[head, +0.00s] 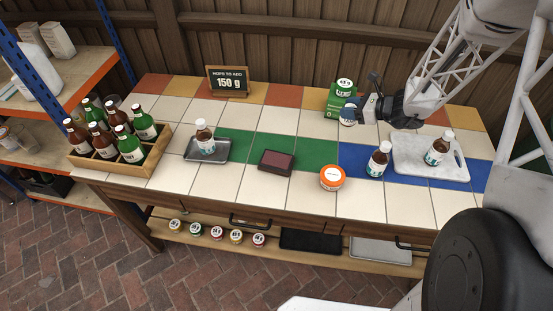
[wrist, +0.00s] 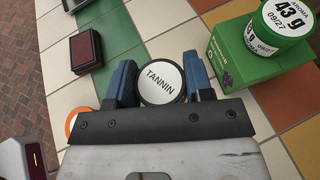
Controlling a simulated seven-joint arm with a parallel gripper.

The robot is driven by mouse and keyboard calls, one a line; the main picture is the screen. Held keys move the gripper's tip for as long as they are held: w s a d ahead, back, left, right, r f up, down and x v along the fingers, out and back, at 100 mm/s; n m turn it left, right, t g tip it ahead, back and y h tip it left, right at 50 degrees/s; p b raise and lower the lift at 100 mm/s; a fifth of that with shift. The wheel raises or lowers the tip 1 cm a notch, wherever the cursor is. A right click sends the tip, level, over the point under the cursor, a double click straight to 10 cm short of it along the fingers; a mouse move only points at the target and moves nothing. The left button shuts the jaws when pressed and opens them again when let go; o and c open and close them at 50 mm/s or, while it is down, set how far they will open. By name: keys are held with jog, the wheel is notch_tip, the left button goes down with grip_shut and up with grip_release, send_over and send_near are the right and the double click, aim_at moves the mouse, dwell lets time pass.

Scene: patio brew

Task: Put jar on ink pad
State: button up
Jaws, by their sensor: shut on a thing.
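A small white-lidded jar marked TANNIN (wrist: 161,84) is between the blue fingers of my gripper (wrist: 160,88) in the wrist view. My gripper (head: 362,110) is shut on it. In the head view the jar (head: 348,115) shows in front of the green box, partly hidden by my gripper. I cannot tell whether it is lifted off the tiles. The ink pad (head: 276,162), a dark red pad in a black case, lies on the tiled table near the middle, apart from the jar. It also shows at the upper left of the wrist view (wrist: 86,49).
A green box (wrist: 235,58) with a green jar (wrist: 284,24) on top stands close beside the gripper. An orange-lidded jar (head: 332,178) stands right of the pad. Bottles stand on a grey tray (head: 222,157), on a marble board (head: 455,167) and in a wooden crate (head: 92,161).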

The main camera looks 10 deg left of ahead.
jog(key=s+a+n+g, duration=0.1)
jog(key=s+a, duration=0.3)
jog(key=s, duration=0.5)
jog(key=s+a+n+g, duration=0.1)
jog(key=s+a, duration=0.4)
jog(key=s, duration=0.5)
jog(key=s+a+f+n+g+y, duration=0.1)
jog(key=s+a+n+g, duration=0.1)
jog(key=s+a, duration=0.3)
jog(key=s, duration=0.4)
jog(key=shift+s+g, duration=0.2)
jog(key=shift+g, duration=0.2)
jog(key=shift+w, duration=0.15)
send_over(276, 159)
jog(key=shift+f, duration=0.8)
jog(key=shift+f, duration=0.1)
jog(key=shift+f, duration=1.65)
jog(key=shift+f, duration=0.1)
